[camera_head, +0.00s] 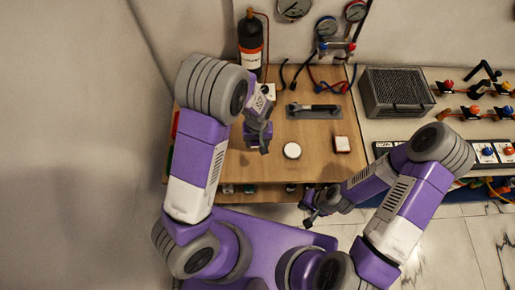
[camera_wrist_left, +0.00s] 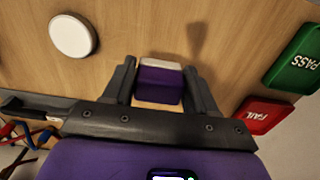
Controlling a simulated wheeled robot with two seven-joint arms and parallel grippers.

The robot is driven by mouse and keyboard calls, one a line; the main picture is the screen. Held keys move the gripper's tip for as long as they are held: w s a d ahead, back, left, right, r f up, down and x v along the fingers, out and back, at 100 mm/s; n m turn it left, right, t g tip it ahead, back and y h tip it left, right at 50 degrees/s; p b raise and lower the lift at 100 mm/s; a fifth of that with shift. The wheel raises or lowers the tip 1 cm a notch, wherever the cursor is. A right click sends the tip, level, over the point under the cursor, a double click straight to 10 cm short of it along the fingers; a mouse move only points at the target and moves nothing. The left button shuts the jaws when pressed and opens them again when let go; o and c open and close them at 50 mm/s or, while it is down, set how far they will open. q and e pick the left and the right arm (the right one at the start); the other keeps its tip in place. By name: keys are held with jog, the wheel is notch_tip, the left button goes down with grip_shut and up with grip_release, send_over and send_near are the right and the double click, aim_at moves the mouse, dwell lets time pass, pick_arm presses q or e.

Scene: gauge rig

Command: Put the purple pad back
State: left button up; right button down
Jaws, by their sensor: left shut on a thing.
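The purple pad (camera_wrist_left: 160,82) is a small purple block with a white face. It sits between the two fingers of my left gripper (camera_wrist_left: 158,88), which is shut on it. A shadow on the wood beyond it suggests it is held above the table. In the head view my left gripper (camera_head: 258,140) is over the left part of the wooden table (camera_head: 240,172); the pad is hard to make out there. My right gripper (camera_head: 311,208) is in front of the table's front edge, away from the pad; its finger opening is unclear.
A white round disc (camera_head: 292,150) and a white-topped red pad (camera_head: 341,145) lie on the table. A dark tray (camera_head: 314,111) with a tool is behind them. Green PASS (camera_wrist_left: 294,60) and red FAIL (camera_wrist_left: 263,114) plates lie beside the left gripper. A black bottle (camera_head: 250,45) stands at the back.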

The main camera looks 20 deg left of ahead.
aim_at(257, 154)
pick_arm(q)
jog(key=shift+f, duration=3.2)
jog(key=shift+f, duration=0.1)
jog(key=o, duration=0.5)
jog(key=shift+f+b, duration=0.1)
jog(key=shift+b, duration=0.25)
jog(key=o, duration=0.4)
jog(key=shift+r, duration=0.2)
notch_tip(257, 154, up, 12)
jog(key=shift+r+p, duration=0.1)
jog(key=shift+p, duration=0.6)
